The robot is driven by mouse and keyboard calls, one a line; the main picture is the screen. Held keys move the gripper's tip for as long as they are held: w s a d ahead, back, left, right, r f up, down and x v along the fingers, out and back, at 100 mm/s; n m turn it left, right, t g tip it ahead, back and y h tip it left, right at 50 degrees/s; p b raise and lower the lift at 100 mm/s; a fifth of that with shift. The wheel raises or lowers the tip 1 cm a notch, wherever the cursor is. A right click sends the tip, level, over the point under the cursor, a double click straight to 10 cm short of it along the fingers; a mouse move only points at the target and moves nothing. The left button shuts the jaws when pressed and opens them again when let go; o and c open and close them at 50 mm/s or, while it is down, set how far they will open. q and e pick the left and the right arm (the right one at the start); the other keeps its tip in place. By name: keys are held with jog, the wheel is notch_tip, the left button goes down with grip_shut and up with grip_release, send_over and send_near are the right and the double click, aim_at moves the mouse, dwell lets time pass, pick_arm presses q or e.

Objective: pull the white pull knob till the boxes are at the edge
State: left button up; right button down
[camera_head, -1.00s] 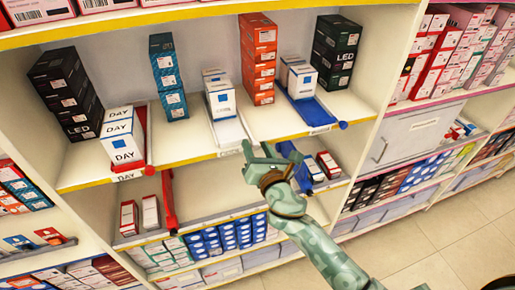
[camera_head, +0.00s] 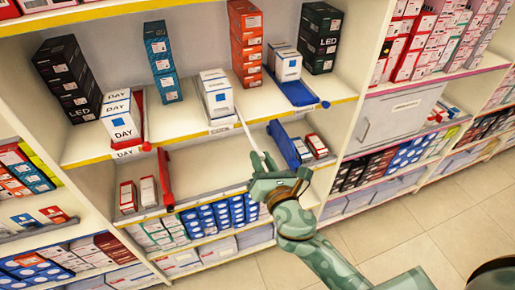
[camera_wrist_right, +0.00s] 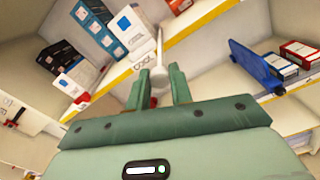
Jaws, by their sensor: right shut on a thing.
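The white pull knob (camera_wrist_right: 158,78) is between the fingers of my right gripper (camera_wrist_right: 159,88) in the wrist view, on a white rod (camera_wrist_right: 160,45). In the head view the rod (camera_head: 247,130) runs out from the upper shelf to my right gripper (camera_head: 264,165), which is shut on the knob in front of the shelf. The white boxes (camera_head: 215,92) with blue marks stand upright on the white tray behind the rod, close to the yellow shelf edge (camera_head: 190,137). Fingers partly hide the knob. My left gripper is not in view.
A red tray (camera_head: 138,110) with DAY boxes (camera_head: 118,120) stands to the left. A blue tray (camera_head: 297,94) with white boxes stands to the right. Below, a red divider (camera_head: 164,180) and a blue divider (camera_head: 283,145) flank open room. The floor (camera_head: 420,215) in front is clear.

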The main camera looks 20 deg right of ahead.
jog(key=shift+s, duration=0.45)
jog(key=c, duration=1.2)
grip_release()
jog(key=shift+c, duration=0.2)
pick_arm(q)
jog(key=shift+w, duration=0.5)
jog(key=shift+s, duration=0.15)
pick_arm(e)
jog(key=shift+s, duration=0.1)
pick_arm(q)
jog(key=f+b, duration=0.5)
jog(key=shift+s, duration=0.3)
pick_arm(e)
jog(key=s, duration=1.6)
jog(key=shift+d, duration=0.35)
